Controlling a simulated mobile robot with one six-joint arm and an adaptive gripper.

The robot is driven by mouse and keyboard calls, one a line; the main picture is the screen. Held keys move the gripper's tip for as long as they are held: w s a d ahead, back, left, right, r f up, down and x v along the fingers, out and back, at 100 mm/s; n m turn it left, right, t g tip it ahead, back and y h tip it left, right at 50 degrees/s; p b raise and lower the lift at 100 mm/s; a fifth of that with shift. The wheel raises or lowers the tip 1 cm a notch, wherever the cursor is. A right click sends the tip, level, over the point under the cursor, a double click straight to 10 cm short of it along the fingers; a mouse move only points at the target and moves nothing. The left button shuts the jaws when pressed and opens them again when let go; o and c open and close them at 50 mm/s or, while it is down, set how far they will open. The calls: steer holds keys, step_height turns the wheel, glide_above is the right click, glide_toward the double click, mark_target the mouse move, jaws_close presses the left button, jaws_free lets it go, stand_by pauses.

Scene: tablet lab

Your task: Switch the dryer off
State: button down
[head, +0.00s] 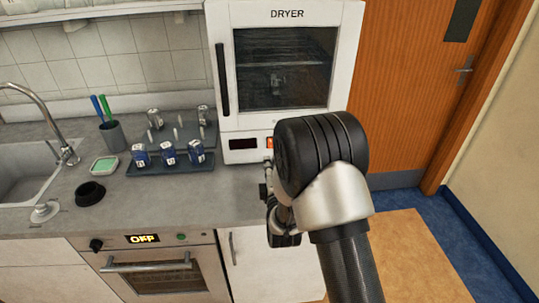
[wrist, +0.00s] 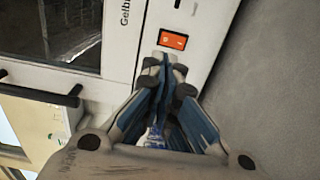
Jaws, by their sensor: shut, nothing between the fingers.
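The white dryer (head: 227,80) stands on the counter in the head view, its glass door shut and its small display (head: 243,143) dark. An orange rocker switch (wrist: 172,40) is on the dryer's front panel in the wrist view. In the head view only a sliver of the switch (head: 269,142) shows beside my arm. My gripper (wrist: 166,65) is shut and empty, its fingertips just below the switch in the wrist picture. I cannot tell whether they touch the panel. In the head view my arm hides most of my gripper.
Left of the dryer, a dark rack (head: 175,168) holds several blue-labelled bottles. A cup of pens (head: 112,134), a green sponge dish (head: 104,165) and a sink (head: 18,165) are farther left. A wooden door (head: 415,100) stands right.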

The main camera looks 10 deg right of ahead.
steer(key=s, duration=0.3)
steer(key=shift+s+r, duration=0.3)
steer(key=shift+r, duration=0.1)
steer(key=s+d+r+m+g, duration=0.2)
steer(key=s+r+m+g, duration=0.4)
steer(key=s+r+m, duration=0.35)
steer(key=s+d+r+m+g, duration=0.1)
steer(key=s+d+m+g, duration=0.1)
steer(key=s, duration=1.2)
steer(key=s+d+r+m+g, duration=0.1)
steer(key=s+m+g, duration=0.4)
steer(key=s, duration=1)
steer(key=shift+s+d+r+m, duration=0.15)
steer(key=shift+d+m, duration=0.35)
steer(key=shift+m, duration=0.25)
